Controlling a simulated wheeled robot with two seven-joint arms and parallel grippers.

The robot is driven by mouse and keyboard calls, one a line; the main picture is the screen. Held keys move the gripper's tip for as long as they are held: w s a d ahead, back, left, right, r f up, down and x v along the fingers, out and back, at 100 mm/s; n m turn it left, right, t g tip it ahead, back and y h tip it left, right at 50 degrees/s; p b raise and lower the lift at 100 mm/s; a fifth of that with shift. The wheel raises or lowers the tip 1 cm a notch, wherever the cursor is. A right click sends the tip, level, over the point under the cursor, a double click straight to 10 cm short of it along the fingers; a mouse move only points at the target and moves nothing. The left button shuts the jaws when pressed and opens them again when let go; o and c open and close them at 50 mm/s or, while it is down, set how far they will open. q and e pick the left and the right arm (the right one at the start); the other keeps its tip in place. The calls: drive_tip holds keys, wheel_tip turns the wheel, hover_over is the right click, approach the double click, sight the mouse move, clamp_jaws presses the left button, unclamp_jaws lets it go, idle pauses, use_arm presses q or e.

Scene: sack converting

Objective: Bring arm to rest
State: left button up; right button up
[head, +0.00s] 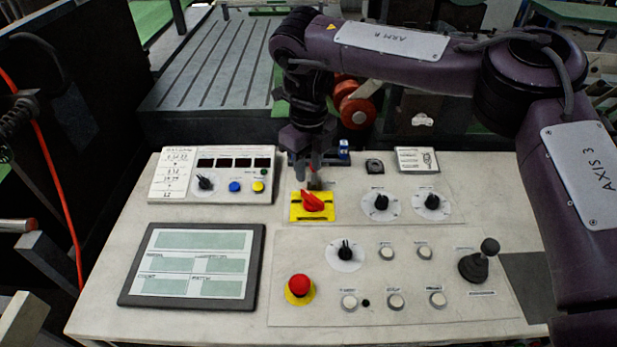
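My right arm (390,45) comes in from the right, labelled "ARM R" and "AXIS 3", and reaches over the back of a control panel (190,212). My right gripper (314,178) points down just above and behind a red rotary switch (312,201) on a yellow plate. The fingertips are small and dark against the panel, so I cannot tell whether they are open or shut, or whether they touch the switch. My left gripper is not in view.
The panel carries a screen (192,266), a red emergency button (299,285), black knobs (346,250), several white buttons and a joystick (479,262). A small blue item (343,149) stands at the back edge. A grooved metal bed (210,75) lies behind.

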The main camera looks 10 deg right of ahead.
drive_tip(key=shift+r, duration=0.3)
